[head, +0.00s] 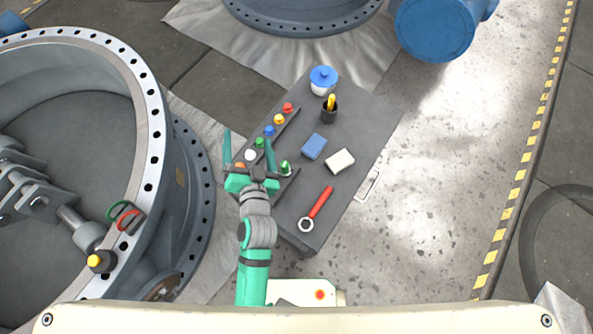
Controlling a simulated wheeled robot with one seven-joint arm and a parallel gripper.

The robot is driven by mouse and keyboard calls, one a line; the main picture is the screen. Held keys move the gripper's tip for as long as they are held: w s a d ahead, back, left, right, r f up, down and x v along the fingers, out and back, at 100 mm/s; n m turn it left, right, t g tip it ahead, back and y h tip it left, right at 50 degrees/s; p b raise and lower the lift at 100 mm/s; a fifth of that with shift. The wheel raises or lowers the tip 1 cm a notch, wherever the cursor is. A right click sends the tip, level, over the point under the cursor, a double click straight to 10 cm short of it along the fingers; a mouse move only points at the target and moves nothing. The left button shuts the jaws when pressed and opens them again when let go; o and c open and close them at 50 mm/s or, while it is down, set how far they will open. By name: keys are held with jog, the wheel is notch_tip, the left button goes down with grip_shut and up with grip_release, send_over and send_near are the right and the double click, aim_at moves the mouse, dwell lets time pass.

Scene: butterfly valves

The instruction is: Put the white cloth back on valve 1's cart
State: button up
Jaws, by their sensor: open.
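My gripper (248,141) is open, with its two teal fingers apart. It is over the left edge of a dark grey cart (362,120), and nothing shows held between the fingers. A small white folded pad, which looks like the white cloth (340,161), lies flat on the cart's right side, to the right of my gripper and apart from it. A large grey flanged valve (140,75) stands to the left of the cart. No label shows which valve is valve 1.
The cart also holds a blue folded pad (313,146), a red wrench (320,203), a black cup (329,112), a blue-lidded white pot (323,80) and a row of coloured caps (269,131). A red and a green ring (128,220) sit on the valve's rim. Floor right of the cart is clear.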

jog(key=s+d+n+h, duration=0.1)
jog(key=s+d, duration=0.5)
jog(key=s, duration=0.6)
jog(key=s+d+n+h, duration=0.1)
jog(key=s+d+n, duration=0.2)
jog(key=s+d, duration=0.4)
jog(key=s, duration=0.6)
jog(key=shift+d+r+n+h, duration=0.2)
jog(key=shift+n+h, duration=0.1)
jog(key=shift+h, duration=0.1)
